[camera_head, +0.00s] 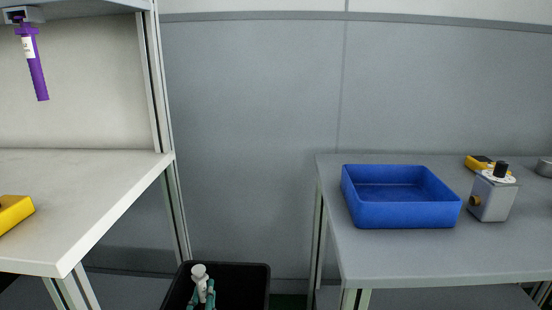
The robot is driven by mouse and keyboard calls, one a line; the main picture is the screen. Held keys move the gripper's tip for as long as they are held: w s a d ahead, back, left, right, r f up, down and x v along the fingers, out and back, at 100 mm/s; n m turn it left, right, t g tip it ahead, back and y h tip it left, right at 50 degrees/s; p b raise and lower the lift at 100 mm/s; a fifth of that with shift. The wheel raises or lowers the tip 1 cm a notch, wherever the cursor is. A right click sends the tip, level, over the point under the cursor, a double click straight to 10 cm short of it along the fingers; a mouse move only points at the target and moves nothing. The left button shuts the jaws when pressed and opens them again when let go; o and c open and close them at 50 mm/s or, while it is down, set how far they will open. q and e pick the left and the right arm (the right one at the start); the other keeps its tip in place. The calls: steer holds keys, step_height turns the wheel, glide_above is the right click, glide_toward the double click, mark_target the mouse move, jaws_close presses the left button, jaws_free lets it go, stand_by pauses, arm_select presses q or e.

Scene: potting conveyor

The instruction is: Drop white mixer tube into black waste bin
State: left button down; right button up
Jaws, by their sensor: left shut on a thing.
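The white mixer tube (199,271) shows at the bottom of the head view, left of centre. My left gripper (203,294) has teal fingers on both sides of the tube and is shut on it. The tube's top end stands out above the fingers; its lower part is cut off by the picture's edge. The black waste bin (263,268) is behind the tube, low between the two tables. The tube and gripper overlap the bin's left part in the picture; I cannot tell how high above it they are. My right gripper is not in view.
A white table (90,190) with a yellow object (14,213) stands at left, under a purple tube (35,70) hanging from a holder. The grey table (430,262) at right bears a blue tray (405,215), a grey box device (492,200) and a yellow tool (476,162).

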mark_target(201, 269)
arm_select(q)
steer(key=c, duration=0.9)
jaws_free()
step_height(201, 269, up, 10)
steer(key=shift+r, duration=0.1)
